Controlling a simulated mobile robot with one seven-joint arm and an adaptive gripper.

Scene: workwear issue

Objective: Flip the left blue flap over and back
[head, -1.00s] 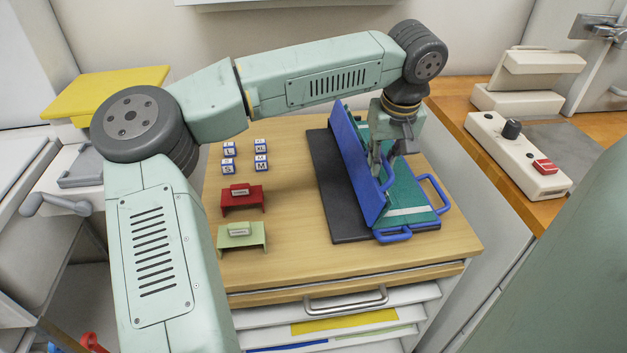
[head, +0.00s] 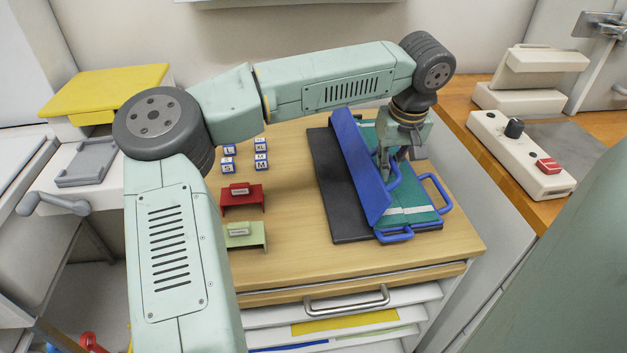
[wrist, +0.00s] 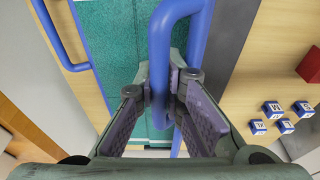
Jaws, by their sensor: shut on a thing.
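The left blue flap (head: 362,165) of the folding board stands raised along its left hinge side and leans right over the teal garment (head: 412,200). Its loop handle (head: 394,176) is on the side facing the garment. My gripper (head: 389,166) is at that handle. In the wrist view, my gripper (wrist: 162,100) is shut on the blue handle (wrist: 159,50), with a finger on each side of it. The teal garment (wrist: 117,42) shows behind the handle. Part of the garment is hidden by the flap and my gripper.
The board's black panel (head: 328,190) lies flat at the left. Other blue handles stick out at the right (head: 440,192) and front (head: 396,236). Size cubes (head: 245,157), a red stand (head: 240,198) and a green stand (head: 243,236) are further left on the wooden top.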

